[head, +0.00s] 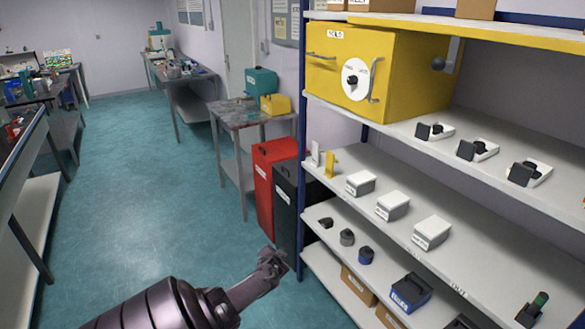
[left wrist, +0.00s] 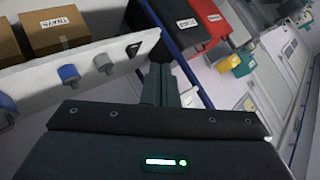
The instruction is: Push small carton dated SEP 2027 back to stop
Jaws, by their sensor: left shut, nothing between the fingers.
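Three small white cartons stand in a row on the middle shelf in the head view: a far one (head: 361,184), a middle one (head: 393,206) and a near one (head: 431,232). Each has print on its front, too small to read, so I cannot tell which says SEP 2027. My left gripper (head: 272,262) is shut and empty, in front of the shelving, left of and lower than the cartons and apart from them. Its shut fingers (left wrist: 160,82) also show in the left wrist view, where no white carton is seen. My right gripper is not in view.
The shelf (head: 385,240) holds the cartons; a yellow cabinet (head: 350,70) stands above. Below are small cylinders (head: 347,237) and a blue-black box (head: 411,291). A red bin (head: 272,175) and black bin (head: 290,205) stand at the shelving's far end. Floor to the left is clear.

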